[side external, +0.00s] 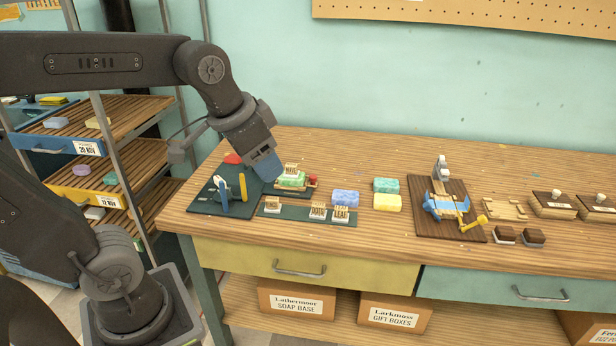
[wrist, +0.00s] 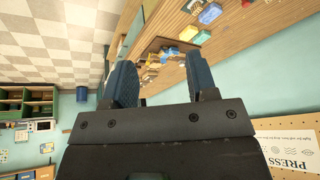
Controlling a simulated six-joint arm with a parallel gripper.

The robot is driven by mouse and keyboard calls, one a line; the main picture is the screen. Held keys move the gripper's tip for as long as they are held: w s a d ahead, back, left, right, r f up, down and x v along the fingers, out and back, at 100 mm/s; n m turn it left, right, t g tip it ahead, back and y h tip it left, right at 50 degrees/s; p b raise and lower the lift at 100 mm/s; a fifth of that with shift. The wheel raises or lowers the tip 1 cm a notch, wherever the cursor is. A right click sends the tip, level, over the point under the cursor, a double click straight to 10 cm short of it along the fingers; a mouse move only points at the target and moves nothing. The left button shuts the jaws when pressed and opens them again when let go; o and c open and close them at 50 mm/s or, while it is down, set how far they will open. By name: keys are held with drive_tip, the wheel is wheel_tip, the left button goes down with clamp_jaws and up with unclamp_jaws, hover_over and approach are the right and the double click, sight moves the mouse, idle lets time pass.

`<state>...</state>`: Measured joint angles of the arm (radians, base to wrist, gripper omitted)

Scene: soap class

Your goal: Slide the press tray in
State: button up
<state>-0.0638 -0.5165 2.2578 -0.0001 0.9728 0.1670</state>
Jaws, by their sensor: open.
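My gripper (side external: 267,168) hangs over the left part of the bench, just above and left of a small tray-like holder with a red knob (side external: 312,180). Its two blue fingers are wide apart and empty in the wrist view (wrist: 160,78). A green soap (side external: 291,181) sits on that holder with a pale stamp block (side external: 291,170) at its top. I cannot tell for certain that this is the press tray, or how far in it is. My gripper hides part of the area behind it.
A dark green board (side external: 222,203) with blue and yellow upright parts is left of the holder. A rack (side external: 306,216) of stamp blocks lies in front. Blue soap (side external: 345,198) and yellow soap (side external: 387,202) lie right. A wooden board (side external: 428,218) carries a blue-and-yellow device (side external: 445,204).

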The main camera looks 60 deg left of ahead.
drive_tip(key=w+a+r+m+g, duration=0.15)
drive_tip(key=w+a, duration=0.35)
drive_tip(key=w, duration=0.6)
drive_tip(key=m+g, duration=0.4)
drive_tip(key=m, duration=0.2)
hover_over(312, 176)
wheel_tip(312, 176, down, 16)
drive_tip(key=shift+t, duration=0.25)
wheel_tip(312, 176, down, 14)
drive_tip(key=shift+w+d+r, duration=0.1)
drive_tip(key=shift+d, duration=0.05)
drive_tip(key=shift+c, duration=0.4)
clamp_jaws()
